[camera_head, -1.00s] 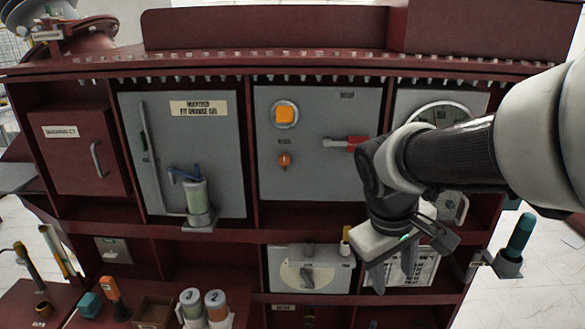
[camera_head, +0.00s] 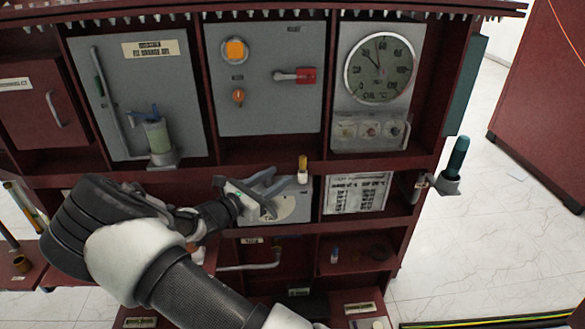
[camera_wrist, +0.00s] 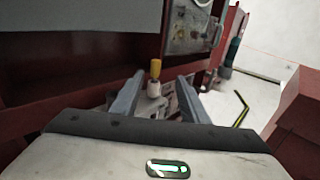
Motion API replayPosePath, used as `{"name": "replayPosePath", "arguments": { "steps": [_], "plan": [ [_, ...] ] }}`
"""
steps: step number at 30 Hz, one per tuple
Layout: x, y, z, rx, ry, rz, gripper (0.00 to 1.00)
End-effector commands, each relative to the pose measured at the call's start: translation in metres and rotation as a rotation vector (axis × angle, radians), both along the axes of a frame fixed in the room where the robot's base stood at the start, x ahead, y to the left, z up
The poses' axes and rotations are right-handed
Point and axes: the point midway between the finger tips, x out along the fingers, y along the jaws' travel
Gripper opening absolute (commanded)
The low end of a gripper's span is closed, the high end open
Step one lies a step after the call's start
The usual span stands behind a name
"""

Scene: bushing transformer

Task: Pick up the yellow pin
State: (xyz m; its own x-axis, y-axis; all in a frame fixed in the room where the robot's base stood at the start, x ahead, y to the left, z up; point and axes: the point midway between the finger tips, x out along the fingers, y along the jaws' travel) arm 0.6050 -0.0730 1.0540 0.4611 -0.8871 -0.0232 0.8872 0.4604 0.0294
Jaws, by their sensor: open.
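The yellow pin (camera_head: 303,161) stands upright in a small white holder (camera_head: 303,177) at the top edge of the grey switch panel. In the wrist view the yellow pin (camera_wrist: 155,68) shows above the white holder (camera_wrist: 154,89), ahead of the jaws and between their lines. My gripper (camera_head: 280,182) is open and empty, its two fingers pointing right toward the pin, a short gap away. In the wrist view my gripper (camera_wrist: 157,85) has a finger to either side of the pin's line.
The red cabinet shelf (camera_head: 255,152) runs behind and above the pin. A round gauge (camera_head: 380,68) sits above right, and a labelled sheet (camera_head: 356,194) is right of the pin. A teal-handled tool (camera_head: 456,160) stands in a holder at the cabinet's right side. Open floor lies beyond.

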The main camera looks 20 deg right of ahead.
Motion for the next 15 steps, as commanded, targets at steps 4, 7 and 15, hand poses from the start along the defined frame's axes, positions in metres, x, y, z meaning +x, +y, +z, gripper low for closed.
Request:
{"name": "replayPosePath", "arguments": {
  "steps": [4,7,15],
  "plan": [
    [0.011,-0.002,-0.001,-0.041,0.015,0.029,0.41],
    [0.018,-0.018,-0.001,-0.041,0.015,0.025,0.41],
    [0.046,-0.070,-0.002,-0.037,0.016,0.025,0.41]
  ]
}}
